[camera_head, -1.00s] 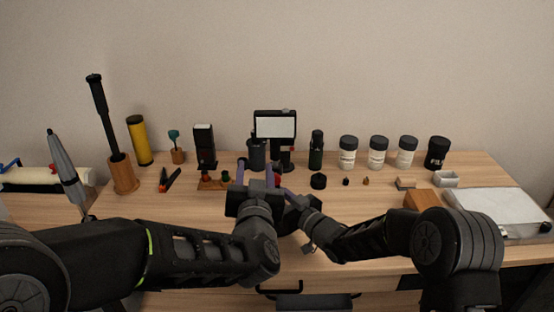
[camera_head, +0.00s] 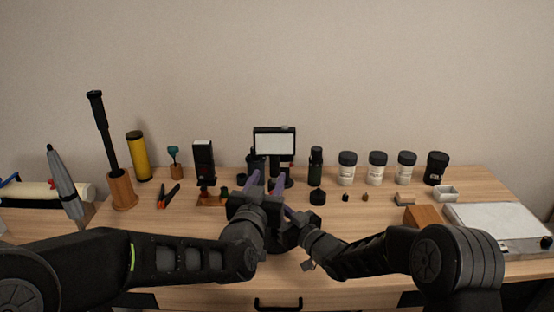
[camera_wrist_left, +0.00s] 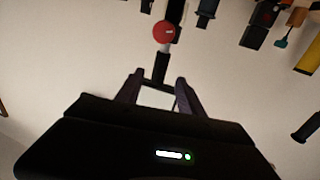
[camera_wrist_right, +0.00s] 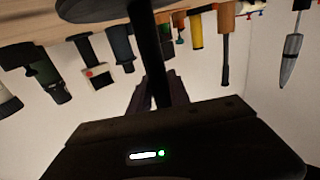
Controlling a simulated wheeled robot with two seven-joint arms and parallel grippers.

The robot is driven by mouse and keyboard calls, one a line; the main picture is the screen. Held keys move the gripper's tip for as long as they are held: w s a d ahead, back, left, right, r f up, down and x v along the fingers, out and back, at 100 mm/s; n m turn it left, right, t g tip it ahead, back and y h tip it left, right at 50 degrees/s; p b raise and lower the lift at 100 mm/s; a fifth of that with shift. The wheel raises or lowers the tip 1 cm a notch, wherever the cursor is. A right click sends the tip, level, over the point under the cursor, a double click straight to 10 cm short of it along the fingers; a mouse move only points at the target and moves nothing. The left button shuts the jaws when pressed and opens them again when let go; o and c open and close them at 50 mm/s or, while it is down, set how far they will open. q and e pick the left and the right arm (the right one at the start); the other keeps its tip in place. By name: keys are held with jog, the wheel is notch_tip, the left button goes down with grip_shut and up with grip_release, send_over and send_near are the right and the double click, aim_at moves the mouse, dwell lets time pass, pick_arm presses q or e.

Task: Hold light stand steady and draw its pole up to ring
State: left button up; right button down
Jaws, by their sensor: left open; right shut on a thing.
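The light stand's lamp head (camera_head: 275,142), a dark frame with a white panel, stands upright at the middle in the head view; arms and grippers hide most of its pole. My right gripper (camera_wrist_right: 155,88) is shut on the dark lower pole (camera_wrist_right: 148,50), near the round base (camera_wrist_right: 95,9) in the inverted right wrist view. My left gripper (camera_head: 267,180) is open in front of the upper stand. In the left wrist view its fingers (camera_wrist_left: 158,85) are either side of the stand's upper end, apart from it. A red knob (camera_wrist_left: 163,32) sits on the pole. I cannot make out the ring.
Several lidded jars (camera_head: 377,168) and a black canister (camera_head: 436,168) stand right of the lamp. A yellow cylinder (camera_head: 138,157) and wooden holder (camera_head: 122,190) stand left. The table's front left is mostly clear.

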aim_at(277, 158)
pick_arm(q)
jog(key=x, duration=1)
jog(key=shift+w, duration=0.1)
jog(key=shift+c, duration=0.6)
grip_shut()
dwell(0.5)
